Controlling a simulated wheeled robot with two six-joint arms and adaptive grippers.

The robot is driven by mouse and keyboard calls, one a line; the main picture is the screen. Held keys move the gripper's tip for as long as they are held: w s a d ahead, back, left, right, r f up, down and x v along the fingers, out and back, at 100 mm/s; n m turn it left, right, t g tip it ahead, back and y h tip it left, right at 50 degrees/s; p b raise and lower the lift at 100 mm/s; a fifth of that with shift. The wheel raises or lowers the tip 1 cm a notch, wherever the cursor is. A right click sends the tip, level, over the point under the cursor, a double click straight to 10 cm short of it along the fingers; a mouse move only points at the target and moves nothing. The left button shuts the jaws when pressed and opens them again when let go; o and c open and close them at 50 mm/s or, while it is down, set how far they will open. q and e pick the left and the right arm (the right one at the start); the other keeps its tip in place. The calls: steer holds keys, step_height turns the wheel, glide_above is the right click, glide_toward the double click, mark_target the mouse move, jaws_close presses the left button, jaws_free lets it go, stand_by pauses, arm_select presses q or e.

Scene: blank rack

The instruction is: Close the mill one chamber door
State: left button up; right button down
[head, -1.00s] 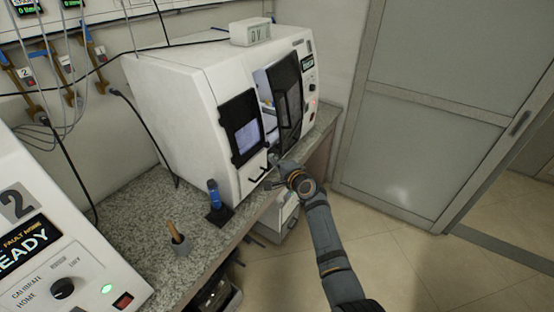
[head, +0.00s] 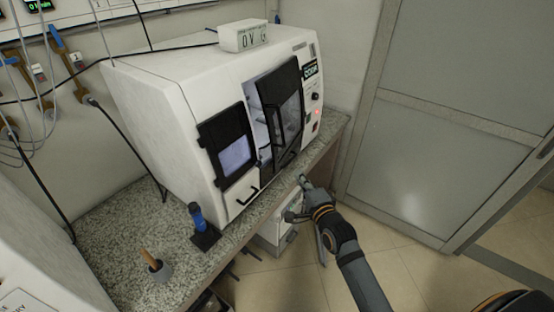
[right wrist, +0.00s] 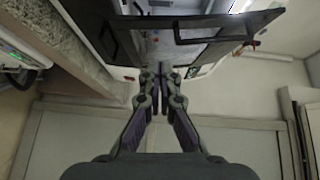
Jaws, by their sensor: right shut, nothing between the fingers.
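The white mill (head: 165,100) stands on the granite counter in the head view. Its black-framed chamber door (head: 289,110) with a glass pane stands ajar, with a gap to the pale chamber inside along its left side. The door's dark panel and bar handle also show at the top of the right wrist view (right wrist: 215,32). My right gripper (head: 303,181) is shut and empty, in front of the counter edge, below and right of the door. Its fingertips (right wrist: 159,68) meet in the right wrist view, apart from the door. My left gripper is not in view.
A fixed-looking black-framed window (head: 230,148) sits left of the door, above a drawer handle (head: 246,196). Floor is free to the right, before the grey room door (head: 440,140).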

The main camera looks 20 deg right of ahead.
steer(key=w+a, duration=0.1)
steer(key=w, duration=0.6)
steer(key=w+a+f, duration=0.1)
steer(key=w, duration=0.2)
steer(key=shift+w+a+p, duration=0.2)
steer(key=shift+a+p, duration=0.1)
steer(key=shift+p, duration=0.1)
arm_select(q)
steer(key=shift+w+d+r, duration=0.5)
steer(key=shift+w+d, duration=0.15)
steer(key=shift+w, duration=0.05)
arm_select(e)
steer(key=shift+w+a+f, duration=0.1)
steer(key=shift+w+a, duration=0.15)
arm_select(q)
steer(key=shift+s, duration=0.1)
